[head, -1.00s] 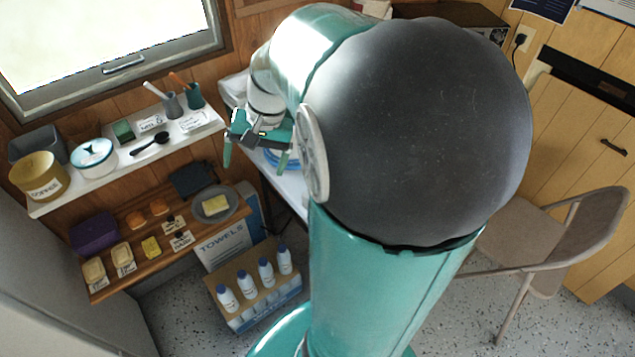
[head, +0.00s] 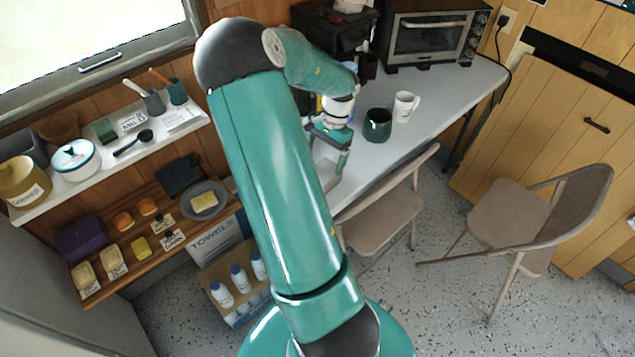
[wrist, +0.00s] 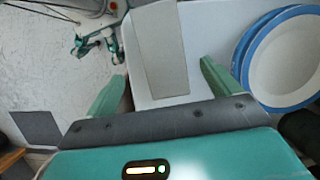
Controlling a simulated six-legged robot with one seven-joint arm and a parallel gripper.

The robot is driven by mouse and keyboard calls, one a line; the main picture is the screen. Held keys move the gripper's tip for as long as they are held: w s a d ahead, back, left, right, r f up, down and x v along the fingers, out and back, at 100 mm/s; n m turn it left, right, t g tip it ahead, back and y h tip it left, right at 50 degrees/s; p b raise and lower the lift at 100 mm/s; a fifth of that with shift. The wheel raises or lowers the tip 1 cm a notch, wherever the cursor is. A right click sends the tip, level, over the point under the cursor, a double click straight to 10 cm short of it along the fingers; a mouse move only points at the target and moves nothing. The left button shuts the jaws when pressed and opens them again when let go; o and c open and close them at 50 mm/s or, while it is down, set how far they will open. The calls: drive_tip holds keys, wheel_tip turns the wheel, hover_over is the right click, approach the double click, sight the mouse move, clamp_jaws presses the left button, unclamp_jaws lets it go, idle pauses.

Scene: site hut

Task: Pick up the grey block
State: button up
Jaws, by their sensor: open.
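The grey block (wrist: 160,45) shows in the wrist view as a flat-looking, grey-beige oblong on the white table (wrist: 210,18). It lies between and beyond my two green fingers, which stand apart with clear space on both sides. My gripper (wrist: 162,80) is open and empty, and I cannot tell its height above the block. In the head view my gripper (head: 328,150) hangs over the near edge of the table (head: 440,112). A pale grey shape just below it (head: 326,174) looks like the block, partly hidden by my arm.
Blue-rimmed plates (wrist: 285,60) are close to the right finger. A dark green mug (head: 377,125), a white mug (head: 405,106) and a toaster oven (head: 428,38) stand on the table. Folding chairs (head: 385,218) stand in front. Loaded shelves (head: 110,160) are at left.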

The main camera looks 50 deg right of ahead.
drive_tip(key=x, duration=1)
drive_tip(key=shift+w+d, duration=0.1)
drive_tip(key=shift+w, duration=0.15)
drive_tip(key=shift+c, duration=0.2)
drive_tip(key=c, duration=1.9)
drive_tip(key=shift+r, duration=0.5)
wheel_tip(320, 180, up, 2)
drive_tip(key=shift+r, duration=0.25)
drive_tip(key=s+a+r, duration=0.2)
drive_tip(key=s+r, duration=0.1)
drive_tip(key=s, duration=0.1)
drive_tip(key=s+a+r, duration=0.2)
drive_tip(key=s+r, duration=0.1)
drive_tip(key=s, duration=0.1)
drive_tip(key=s+a+r, duration=0.2)
drive_tip(key=s+r, duration=0.1)
drive_tip(key=s, duration=0.1)
drive_tip(key=shift+s+r, duration=0.3)
drive_tip(key=shift+s, duration=0.05)
drive_tip(key=shift+w, duration=0.1)
